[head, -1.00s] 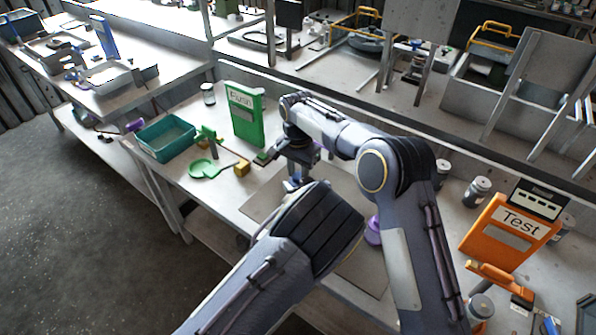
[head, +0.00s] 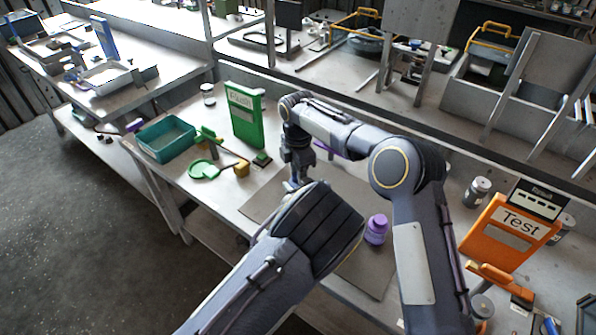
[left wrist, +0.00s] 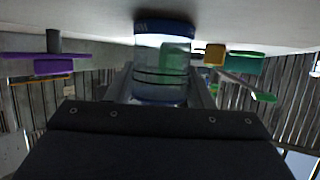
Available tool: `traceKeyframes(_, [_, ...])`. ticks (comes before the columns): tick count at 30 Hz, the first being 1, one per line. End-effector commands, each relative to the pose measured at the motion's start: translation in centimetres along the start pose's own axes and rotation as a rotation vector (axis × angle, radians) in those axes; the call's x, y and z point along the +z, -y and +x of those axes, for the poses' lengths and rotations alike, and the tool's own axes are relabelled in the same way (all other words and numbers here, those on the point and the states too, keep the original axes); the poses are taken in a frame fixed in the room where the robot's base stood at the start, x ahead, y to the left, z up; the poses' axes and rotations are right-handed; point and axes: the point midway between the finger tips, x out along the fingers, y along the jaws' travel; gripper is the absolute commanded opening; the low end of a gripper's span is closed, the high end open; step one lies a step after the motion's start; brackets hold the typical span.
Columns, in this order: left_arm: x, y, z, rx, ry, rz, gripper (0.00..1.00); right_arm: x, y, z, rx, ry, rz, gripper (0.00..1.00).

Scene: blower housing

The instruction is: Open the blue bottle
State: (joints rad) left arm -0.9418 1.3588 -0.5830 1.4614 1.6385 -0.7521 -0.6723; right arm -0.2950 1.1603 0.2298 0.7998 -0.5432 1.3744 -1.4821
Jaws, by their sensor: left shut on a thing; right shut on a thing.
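The blue bottle (left wrist: 160,75) fills the middle of the left wrist view, with a see-through body and a dark blue end at the top of that picture. My left gripper (left wrist: 162,92) is shut on it, a finger on each side of the body. In the head view the left forearm hides this gripper and most of the bottle. My right gripper (head: 297,174) points down just behind the left wrist. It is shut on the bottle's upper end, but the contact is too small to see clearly.
A purple bottle (head: 376,229) stands on the grey mat (head: 262,205), right of the left wrist. An orange Test board (head: 508,232) and several grey jars are at the right.

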Motion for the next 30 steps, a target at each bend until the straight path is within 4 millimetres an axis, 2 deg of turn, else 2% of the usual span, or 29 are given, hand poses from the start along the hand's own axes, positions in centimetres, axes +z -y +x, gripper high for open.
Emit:
traceKeyframes(3, [0.00, 0.02, -0.01, -0.001, 0.000, 0.000, 0.00, 0.10, -0.05, -0.04, 0.002, 0.001, -0.258, 0.02])
traceKeyframes(8, [0.00, 0.02, -0.01, -0.001, 0.000, 0.000, 0.00, 0.09, -0.04, -0.06, 0.002, 0.000, -0.468, 0.02])
traceKeyframes(30, [-0.01, 0.00, 0.00, 0.000, 0.000, 0.000, 0.00, 0.09, -0.05, -0.29, 0.002, 0.001, -0.472, 0.02])
